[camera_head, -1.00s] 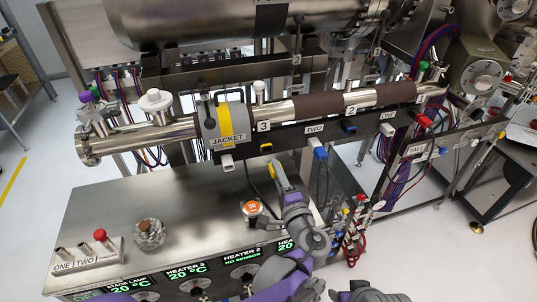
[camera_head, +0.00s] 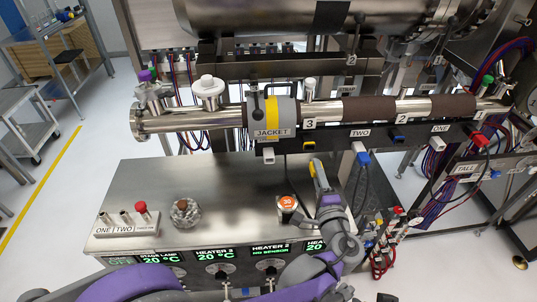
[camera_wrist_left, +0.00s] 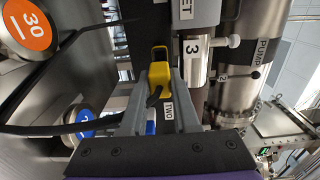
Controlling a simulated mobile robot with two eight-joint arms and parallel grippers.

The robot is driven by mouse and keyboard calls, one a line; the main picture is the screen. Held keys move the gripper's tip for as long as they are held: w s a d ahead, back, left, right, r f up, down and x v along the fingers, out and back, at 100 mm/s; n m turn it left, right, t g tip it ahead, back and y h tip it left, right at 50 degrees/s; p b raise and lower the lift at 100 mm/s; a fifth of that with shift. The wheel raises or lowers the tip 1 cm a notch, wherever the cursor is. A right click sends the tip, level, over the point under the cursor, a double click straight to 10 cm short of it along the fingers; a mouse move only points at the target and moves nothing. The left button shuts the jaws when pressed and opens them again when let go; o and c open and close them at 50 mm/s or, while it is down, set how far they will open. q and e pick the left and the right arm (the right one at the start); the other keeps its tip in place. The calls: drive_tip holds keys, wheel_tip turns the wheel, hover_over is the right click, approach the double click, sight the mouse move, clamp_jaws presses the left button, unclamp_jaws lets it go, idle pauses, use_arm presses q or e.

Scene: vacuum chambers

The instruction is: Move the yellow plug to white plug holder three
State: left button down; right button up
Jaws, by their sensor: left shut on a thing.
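The yellow plug (camera_wrist_left: 160,76) is between the fingers of my left gripper (camera_wrist_left: 158,103) in the left wrist view, with a dark cable at its rear. In the head view my left gripper (camera_head: 318,176) is shut on it, just below the black rail. A yellow fitting (camera_head: 308,144) sits on the rail just above; it shows as a yellow frame (camera_wrist_left: 160,53) beyond the plug in the wrist view. I cannot tell whether plug and fitting touch. A white holder (camera_head: 268,154) hangs from the rail under the JACKET sign, left of the gripper. My right gripper is not in view.
A blue plug (camera_head: 362,158) hangs at a white holder by the TWO label (camera_head: 359,132). A red plug (camera_head: 479,139) is at the rail's right end. An orange knob (camera_head: 287,203) stands on the steel bench (camera_head: 240,180), near the left gripper. The bench's middle is mostly bare.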

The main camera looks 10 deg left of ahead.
use_arm(q)
drive_tip(key=s+a+f+b, duration=0.1)
drive_tip(key=s+a+f, duration=0.15)
drive_tip(key=a, duration=0.25)
drive_tip(key=s+a+f+b, duration=0.1)
drive_tip(key=s+a+f, duration=0.15)
drive_tip(key=a, duration=0.35)
drive_tip(key=shift+d+r+x, duration=0.1)
drive_tip(key=shift+r+x, duration=0.05)
drive_tip(key=shift+x, duration=0.6)
drive_tip(key=shift+d+r+x, duration=0.1)
drive_tip(key=shift+r+x, duration=0.05)
drive_tip(key=shift+x, duration=0.65)
drive_tip(key=shift+r+x, duration=0.2)
drive_tip(key=shift+x, duration=0.55)
drive_tip(key=shift+x, duration=1.4)
idle(0.4)
drive_tip(key=c, duration=0.6)
unclamp_jaws()
drive_tip(key=shift+w, duration=0.1)
drive_tip(key=shift+v, duration=3.55)
